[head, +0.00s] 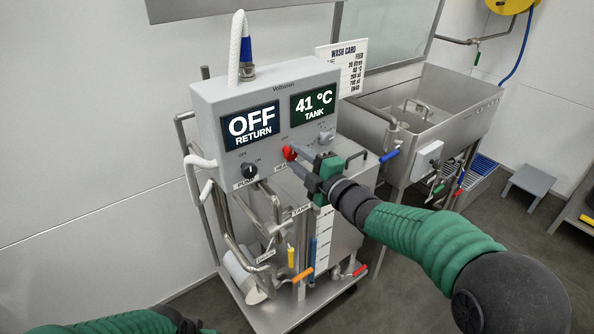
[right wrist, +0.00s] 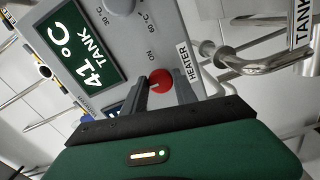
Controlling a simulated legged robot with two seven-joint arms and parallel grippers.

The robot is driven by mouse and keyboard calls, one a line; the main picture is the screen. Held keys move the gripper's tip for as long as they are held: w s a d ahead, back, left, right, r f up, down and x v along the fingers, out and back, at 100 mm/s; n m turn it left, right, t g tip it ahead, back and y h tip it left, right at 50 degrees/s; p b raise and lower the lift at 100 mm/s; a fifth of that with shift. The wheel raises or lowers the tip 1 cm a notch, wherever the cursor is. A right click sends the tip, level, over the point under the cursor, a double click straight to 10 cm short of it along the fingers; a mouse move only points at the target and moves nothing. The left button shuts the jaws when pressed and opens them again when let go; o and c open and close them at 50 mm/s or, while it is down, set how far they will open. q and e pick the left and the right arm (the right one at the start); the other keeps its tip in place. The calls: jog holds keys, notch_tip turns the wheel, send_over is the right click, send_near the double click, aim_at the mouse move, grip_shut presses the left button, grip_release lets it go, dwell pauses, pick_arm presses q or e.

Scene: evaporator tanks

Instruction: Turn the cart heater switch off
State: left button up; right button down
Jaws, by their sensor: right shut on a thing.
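The cart's grey control box (head: 205,100) carries a screen reading OFF RETURN (head: 251,125) and a screen reading 41 °C TANK (head: 314,102). The red heater switch (head: 289,153) is on the front of the box, below the screens. It also shows in the right wrist view (right wrist: 161,79), beside the HEATER label (right wrist: 188,61) and the word ON. My right gripper (head: 296,156) is at the switch, its two fingers shut on the red knob. The knob's exact pointing direction is partly hidden by the fingers. Only part of my left arm shows at the bottom left; its gripper's jaws are not visible.
A black pump knob (head: 249,170) is left of the heater switch. A temperature dial (head: 326,137) is to its right. Below are the cart's pipes and valve handles, including an orange one (head: 297,275). A steel sink (head: 455,100) stands behind at right.

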pick_arm(q)
jog(key=shift+s+b+x, duration=0.15)
jog(key=shift+b+x, duration=0.45)
jog(key=shift+x, duration=0.15)
jog(key=shift+s+b+x, duration=0.2)
jog(key=shift+b+x, duration=0.35)
jog(key=shift+x, duration=0.2)
pick_arm(e)
jog(key=shift+s+f+n, duration=0.15)
jog(key=shift+f+n, duration=0.3)
jog(key=shift+n, duration=0.75)
pick_arm(q)
jog(key=shift+s+f, duration=0.1)
jog(key=shift+f, duration=0.05)
pick_arm(e)
jog(key=c, duration=1.1)
grip_release()
jog(key=shift+r, duration=0.1)
jog(key=shift+o, duration=0.5)
jog(key=shift+r, duration=0.1)
jog(key=shift+r, duration=0.1)
pick_arm(q)
jog(key=shift+r+p, duration=0.7)
jog(key=shift+r, duration=0.05)
pick_arm(e)
jog(key=v, duration=1.6)
jog(key=shift+s+d, duration=0.2)
jog(key=shift+s, duration=0.05)
